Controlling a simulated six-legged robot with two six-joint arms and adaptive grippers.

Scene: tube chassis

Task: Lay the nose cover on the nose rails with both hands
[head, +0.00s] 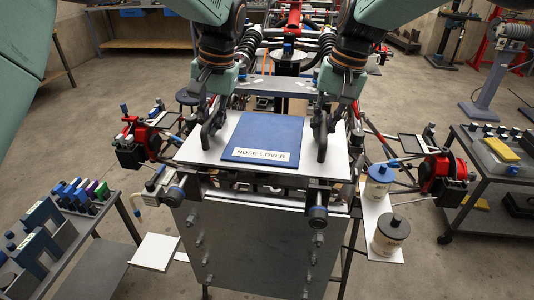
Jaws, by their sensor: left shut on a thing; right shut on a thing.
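The nose cover (264,130) is a flat pale panel with a blue middle and a white label reading "NOSE COVER". It lies roughly level at the front of the chassis, in the centre of the head view. My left gripper (211,138) is shut on its left side, and my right gripper (320,145) is shut on its right side. The exact grip points are hidden by the fingers. The nose rails are mostly hidden under the cover; dark frame parts (262,188) show below its front edge. I cannot tell whether the cover touches the rails.
Red hub units stand at the left (142,137) and right (440,172) of the chassis. Two lidded canisters (390,235) stand at the right. A cart with a yellow box (501,150) is at far right, a tool rack (45,225) at left.

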